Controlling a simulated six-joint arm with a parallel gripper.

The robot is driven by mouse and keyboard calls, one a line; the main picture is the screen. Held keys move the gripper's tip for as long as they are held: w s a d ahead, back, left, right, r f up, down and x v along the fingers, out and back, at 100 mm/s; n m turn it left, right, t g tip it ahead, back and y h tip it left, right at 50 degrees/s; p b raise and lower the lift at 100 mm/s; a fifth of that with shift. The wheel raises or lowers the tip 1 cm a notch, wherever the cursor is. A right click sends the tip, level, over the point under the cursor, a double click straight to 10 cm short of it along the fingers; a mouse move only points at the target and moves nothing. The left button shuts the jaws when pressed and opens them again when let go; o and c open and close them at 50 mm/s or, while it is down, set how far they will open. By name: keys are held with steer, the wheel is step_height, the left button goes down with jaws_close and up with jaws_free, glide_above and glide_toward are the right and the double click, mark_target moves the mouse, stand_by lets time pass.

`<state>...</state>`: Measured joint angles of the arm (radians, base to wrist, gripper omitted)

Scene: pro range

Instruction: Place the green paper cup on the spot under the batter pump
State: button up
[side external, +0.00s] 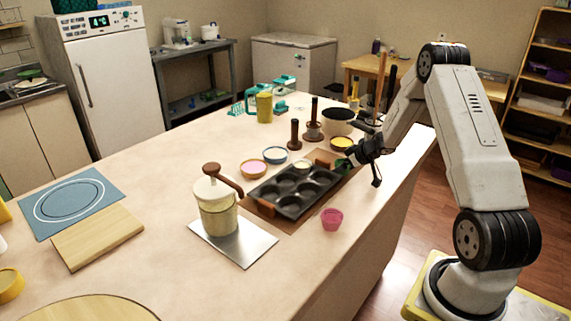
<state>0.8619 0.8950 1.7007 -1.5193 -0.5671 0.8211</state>
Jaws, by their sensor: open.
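The batter pump (217,214) is a cream jar with a brown handle and a spout reaching to the right. It stands on a grey metal plate (252,249), whose front part is bare. My gripper (361,171) is open at the right end of the dark muffin tin (268,206). A small green thing (343,164), likely the green paper cup, shows at the left fingertip. It is partly hidden, and I cannot tell whether the gripper touches it. A pink cup (332,219) stands on the counter in front of the tin.
A pink-filled bowl (253,169), a blue-rimmed bowl (275,155) and brown upright tools (294,135) stand behind the tin. A yellow bowl (342,144) is close behind my gripper. The counter left of the pump is clear up to a wooden board (97,238).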

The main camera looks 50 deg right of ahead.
stand_by(0.5)
steer(key=c, duration=1)
steer(key=shift+r, duration=0.1)
steer(key=shift+r, duration=0.45)
steer(key=shift+s+a+r, duration=1.3)
steer(key=shift+s+r, duration=0.65)
steer(key=shift+r, duration=0.05)
steer(key=shift+s+a+r, duration=1.25)
steer(key=shift+s+r, duration=0.7)
steer(key=shift+s+a+r, duration=1.3)
steer(key=shift+s+r, duration=0.65)
steer(key=shift+r, duration=0.05)
